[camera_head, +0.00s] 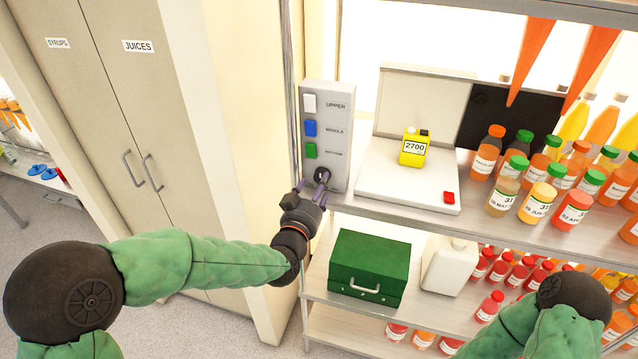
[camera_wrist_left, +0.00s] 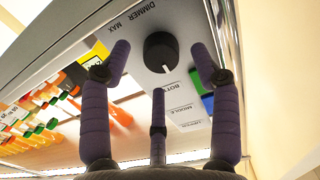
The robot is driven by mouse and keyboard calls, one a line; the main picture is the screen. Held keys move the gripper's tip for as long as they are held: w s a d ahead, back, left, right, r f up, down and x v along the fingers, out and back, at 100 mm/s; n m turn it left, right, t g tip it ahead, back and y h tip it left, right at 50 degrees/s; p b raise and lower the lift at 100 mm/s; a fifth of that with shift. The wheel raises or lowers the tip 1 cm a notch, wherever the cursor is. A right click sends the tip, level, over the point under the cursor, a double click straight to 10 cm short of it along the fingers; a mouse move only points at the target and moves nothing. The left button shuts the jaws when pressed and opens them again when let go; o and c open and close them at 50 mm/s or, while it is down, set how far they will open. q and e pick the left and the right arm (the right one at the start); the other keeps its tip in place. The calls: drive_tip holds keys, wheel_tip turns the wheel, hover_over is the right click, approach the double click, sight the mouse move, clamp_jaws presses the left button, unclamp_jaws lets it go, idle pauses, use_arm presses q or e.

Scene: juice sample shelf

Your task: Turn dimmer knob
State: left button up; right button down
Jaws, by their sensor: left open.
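The black dimmer knob (camera_wrist_left: 161,52) sits on the grey control panel (camera_head: 340,130), under the column of white, blue and green switches. In the head view the knob (camera_head: 319,173) is partly hidden by my left gripper (camera_head: 322,186). In the left wrist view my left gripper (camera_wrist_left: 160,80) is open, its purple fingers spread on either side of the knob with gaps to it. The panel shows the words DIMMER and MAX by the knob. Of my right arm only a green and black part shows at the lower right; its gripper is not seen.
A white light box (camera_head: 405,190) with a yellow device (camera_head: 413,148) marked 2700 stands right of the panel. Juice bottles (camera_head: 535,205) crowd the shelf further right. A green case (camera_head: 368,268) and white jug (camera_head: 449,266) stand below. A beige cabinet (camera_head: 110,120) is at left.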

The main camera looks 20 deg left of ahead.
use_arm(q)
drive_tip(key=shift+w, duration=1.15)
drive_tip(key=c, duration=1.1)
drive_tip(key=shift+d+f, duration=0.1)
drive_tip(key=shift+c, duration=0.2)
drive_tip(key=shift+s+f+b, duration=0.1)
drive_tip(key=shift+f+b, duration=0.05)
drive_tip(key=shift+b, duration=0.15)
